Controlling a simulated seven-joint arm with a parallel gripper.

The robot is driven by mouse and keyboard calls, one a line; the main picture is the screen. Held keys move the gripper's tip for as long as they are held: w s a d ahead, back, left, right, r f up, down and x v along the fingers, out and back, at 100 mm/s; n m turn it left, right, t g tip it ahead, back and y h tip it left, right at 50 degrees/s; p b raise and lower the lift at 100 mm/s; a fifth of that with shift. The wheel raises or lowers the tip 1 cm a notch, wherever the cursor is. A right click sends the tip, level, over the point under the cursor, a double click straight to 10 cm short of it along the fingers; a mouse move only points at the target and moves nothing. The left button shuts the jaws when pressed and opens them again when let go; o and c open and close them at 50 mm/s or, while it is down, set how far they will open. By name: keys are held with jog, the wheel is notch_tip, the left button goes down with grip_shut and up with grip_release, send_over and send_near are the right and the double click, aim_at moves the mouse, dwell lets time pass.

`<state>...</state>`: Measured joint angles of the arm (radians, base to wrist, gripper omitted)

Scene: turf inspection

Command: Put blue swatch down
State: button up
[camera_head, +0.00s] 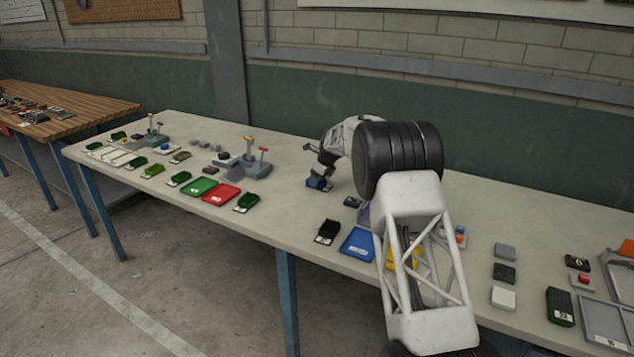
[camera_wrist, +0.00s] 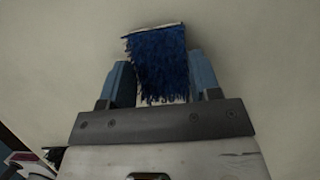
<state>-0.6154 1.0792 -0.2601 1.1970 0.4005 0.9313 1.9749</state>
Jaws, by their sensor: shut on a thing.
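The blue swatch (camera_wrist: 157,62) is a tufted blue turf piece with a pale edge along its far side. In the wrist view it sits between the two fingers of my gripper (camera_wrist: 161,78), which is shut on it. In the head view my gripper (camera_head: 319,178) points down close over the back middle of the pale table (camera_head: 290,222), with the blue swatch (camera_head: 317,185) small and partly hidden at its fingertips. I cannot tell whether the swatch touches the tabletop.
A blue tray (camera_head: 357,243) and a black swatch (camera_head: 327,231) lie in front of my gripper. A grey stand with levers (camera_head: 257,168) is to its left. Green (camera_head: 202,187) and red (camera_head: 221,194) trays lie front left. Bare tabletop surrounds the gripper's left and front.

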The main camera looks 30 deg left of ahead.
aim_at(320, 182)
jog(key=shift+r, duration=0.1)
notch_tip(320, 182, up, 10)
dwell(0.6)
jog(key=shift+d, duration=0.15)
dwell(0.5)
jog(key=s+d+f+m+t+h, duration=0.2)
jog(key=s+d+m, duration=0.7)
jog(key=s+d, duration=0.9)
jog(key=s+d+f+m+t+h, duration=0.2)
jog(key=s+d+m, duration=0.7)
jog(key=s+d, duration=1)
jog(key=shift+f+t, duration=0.25)
jog(key=shift+t, duration=0.05)
dwell(0.4)
